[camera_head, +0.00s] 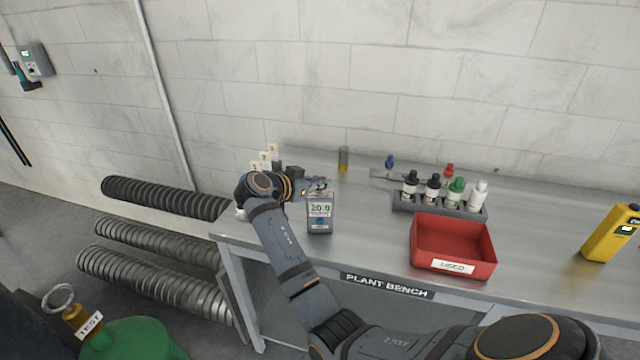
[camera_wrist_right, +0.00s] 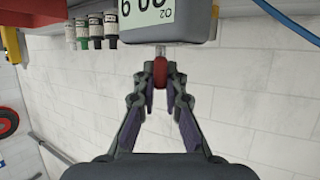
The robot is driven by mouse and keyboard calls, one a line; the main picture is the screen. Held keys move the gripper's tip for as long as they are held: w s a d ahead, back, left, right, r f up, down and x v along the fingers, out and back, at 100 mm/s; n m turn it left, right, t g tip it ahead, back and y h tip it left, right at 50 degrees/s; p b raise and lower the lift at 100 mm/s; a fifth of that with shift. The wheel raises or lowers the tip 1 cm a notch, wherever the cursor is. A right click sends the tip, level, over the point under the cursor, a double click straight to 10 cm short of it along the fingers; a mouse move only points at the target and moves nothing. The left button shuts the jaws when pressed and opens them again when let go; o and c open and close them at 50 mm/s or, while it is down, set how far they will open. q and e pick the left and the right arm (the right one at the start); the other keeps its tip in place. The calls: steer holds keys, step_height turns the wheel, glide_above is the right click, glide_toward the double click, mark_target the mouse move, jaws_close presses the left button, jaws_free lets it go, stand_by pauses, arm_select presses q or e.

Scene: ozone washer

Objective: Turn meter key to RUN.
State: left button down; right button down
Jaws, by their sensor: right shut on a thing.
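The meter (camera_head: 320,213) is a grey handheld unit with a lit display on the plant bench, near its left end. A small red piece, seemingly the meter key (camera_wrist_right: 160,73), joins the meter by a short metal stem. My right gripper (camera_wrist_right: 160,92) is shut on this red key, one finger on each side. In the head view my right gripper (camera_head: 312,186) is at the meter's top end and hides the key. My left gripper is not in view.
A red bin (camera_head: 452,262) marked USED stands to the right on the bench (camera_head: 370,235). Behind it a grey rack (camera_head: 440,207) holds several capped bottles. A yellow device (camera_head: 608,235) stands far right. White labelled items (camera_head: 265,158) stand behind my right wrist.

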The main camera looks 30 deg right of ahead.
steer(key=c, duration=1.4)
jaws_free()
step_height(320, 180, up, 10)
steer(key=shift+f, duration=0.1)
